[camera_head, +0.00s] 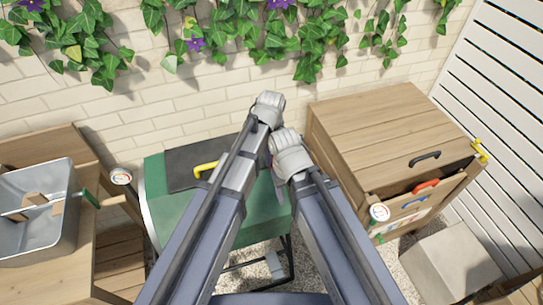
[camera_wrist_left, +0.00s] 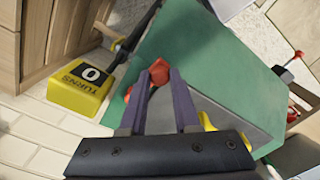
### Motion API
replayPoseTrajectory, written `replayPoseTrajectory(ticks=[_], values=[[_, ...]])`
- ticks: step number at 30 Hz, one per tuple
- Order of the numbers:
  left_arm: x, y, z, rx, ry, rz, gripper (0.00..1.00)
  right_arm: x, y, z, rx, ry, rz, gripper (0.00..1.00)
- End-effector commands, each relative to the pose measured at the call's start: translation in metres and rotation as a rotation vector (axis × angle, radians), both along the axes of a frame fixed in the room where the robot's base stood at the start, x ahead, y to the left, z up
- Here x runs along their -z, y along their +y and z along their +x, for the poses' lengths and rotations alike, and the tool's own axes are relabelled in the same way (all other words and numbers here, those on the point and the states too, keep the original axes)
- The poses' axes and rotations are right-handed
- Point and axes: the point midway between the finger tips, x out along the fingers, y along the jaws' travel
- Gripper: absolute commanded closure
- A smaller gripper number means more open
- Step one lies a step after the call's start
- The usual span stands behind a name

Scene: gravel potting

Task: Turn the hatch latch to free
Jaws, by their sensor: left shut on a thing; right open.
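A red piece, apparently the hatch latch (camera_wrist_left: 159,73), sits between the fingertips of my left gripper (camera_wrist_left: 157,82) in the left wrist view, beside the green drum (camera_head: 265,210). The gripper is shut on it; its turn angle is hard to tell. The drum's dark hatch panel (camera_head: 184,168) has a yellow handle (camera_head: 203,170). In the head view my left wrist is over the drum's far right side, and its fingers and the latch are hidden. My right gripper (camera_head: 290,160) is open just below it, its fingertips mostly hidden.
A yellow turn counter (camera_wrist_left: 82,88) reading 0 is near my left gripper. A wooden cabinet (camera_head: 385,130) with a partly open drawer (camera_head: 425,200) stands right of the drum. A metal bin (camera_head: 62,225) rests on the left bench. An ivy-hung brick wall (camera_head: 150,85) closes off the back.

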Motion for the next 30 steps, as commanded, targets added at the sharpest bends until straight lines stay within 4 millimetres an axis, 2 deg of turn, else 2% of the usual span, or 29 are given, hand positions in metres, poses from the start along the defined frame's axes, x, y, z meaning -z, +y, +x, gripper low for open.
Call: replayPoseTrajectory(ticks=[10,26,27,30], values=[[0.0000,-0.0004,0.0014,-0.119,-0.002,-0.001,1.00,0.0000,0.0000,0.0000,0.000,0.000,0.000,0.42],[-0.0001,-0.0005,0.0020,-0.139,-0.003,-0.002,1.00,-0.0001,0.0000,0.0000,0.000,0.000,0.000,0.42],[-0.0001,-0.0005,0.0020,-0.139,-0.003,-0.002,0.68,-0.0001,0.0000,0.0000,0.000,0.000,0.000,0.42],[-0.0001,-0.0005,0.0020,-0.138,-0.003,-0.002,0.56,0.0000,0.0000,0.0000,0.000,0.000,0.000,0.42]])
